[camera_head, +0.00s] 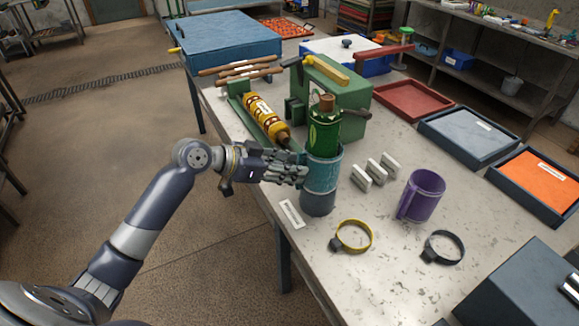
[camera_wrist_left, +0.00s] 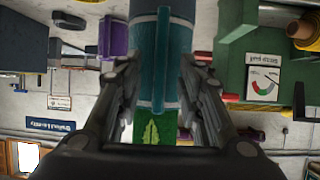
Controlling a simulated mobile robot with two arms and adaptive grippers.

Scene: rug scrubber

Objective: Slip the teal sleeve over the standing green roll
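The green roll (camera_head: 325,132) stands upright on the workbench, its brown core showing at the top. The teal sleeve (camera_head: 322,172) is around its lower part, and the green upper part stands out above it. A grey-blue base part (camera_head: 318,203) shows beneath the sleeve. My left gripper (camera_head: 303,174) is at the left side of the sleeve. In the left wrist view, my left gripper's fingers (camera_wrist_left: 160,65) stand apart on either side of the teal sleeve (camera_wrist_left: 161,75), which has a raised strip. The green roll (camera_wrist_left: 155,130) shows a leaf mark. My right gripper is out of view.
A yellow roll (camera_head: 264,120) lies in a green cradle behind. A green box (camera_head: 345,95) stands at the back. Pale blocks (camera_head: 375,170), a purple mug (camera_head: 421,195) and two ring clamps (camera_head: 352,237) (camera_head: 443,247) are to the right. Trays line the far right edge.

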